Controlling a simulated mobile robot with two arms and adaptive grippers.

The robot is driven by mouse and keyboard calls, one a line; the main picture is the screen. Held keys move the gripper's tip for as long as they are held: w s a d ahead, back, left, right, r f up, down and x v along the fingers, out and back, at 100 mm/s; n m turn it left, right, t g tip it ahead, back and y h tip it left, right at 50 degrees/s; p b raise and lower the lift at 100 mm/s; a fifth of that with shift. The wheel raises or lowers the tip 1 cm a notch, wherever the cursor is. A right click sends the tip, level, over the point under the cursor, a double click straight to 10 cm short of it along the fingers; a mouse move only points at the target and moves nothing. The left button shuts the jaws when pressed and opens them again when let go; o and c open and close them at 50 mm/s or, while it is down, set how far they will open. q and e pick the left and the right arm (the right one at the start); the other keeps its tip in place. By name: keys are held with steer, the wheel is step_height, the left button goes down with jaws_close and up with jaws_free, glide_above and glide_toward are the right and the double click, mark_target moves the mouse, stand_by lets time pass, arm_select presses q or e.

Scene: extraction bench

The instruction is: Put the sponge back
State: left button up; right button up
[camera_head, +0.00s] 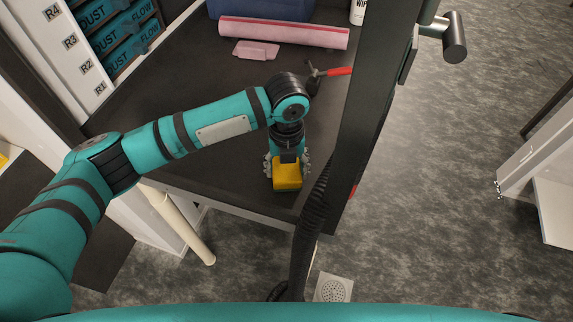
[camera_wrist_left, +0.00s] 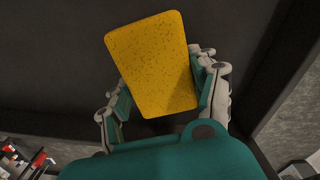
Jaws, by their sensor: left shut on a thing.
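The sponge (camera_head: 287,177) is a yellow block at the front edge area of the dark bench top (camera_head: 195,150). It also shows large in the left wrist view (camera_wrist_left: 155,65), with dark specks on its face. My left gripper (camera_head: 287,164) is shut on the sponge, with a finger on each side of it; the fingers also show in the left wrist view (camera_wrist_left: 168,100). I cannot tell whether the sponge touches the bench top. My right gripper is not in view.
A pink roll (camera_head: 284,33) and a flat pink piece (camera_head: 256,50) lie at the back of the bench. A red-handled tool (camera_head: 335,72) lies near a dark upright post (camera_head: 372,100). A black hose (camera_head: 310,225) hangs at the front right. Dust-flow boxes (camera_head: 120,45) stand at the left.

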mark_target(287, 167)
arm_select(q)
steer(key=shift+f, duration=0.15)
steer(key=o, duration=1)
steer(key=shift+o, duration=0.7)
step_height(287, 167, up, 12)
steer(key=b, duration=0.3)
steer(key=shift+r, duration=0.2)
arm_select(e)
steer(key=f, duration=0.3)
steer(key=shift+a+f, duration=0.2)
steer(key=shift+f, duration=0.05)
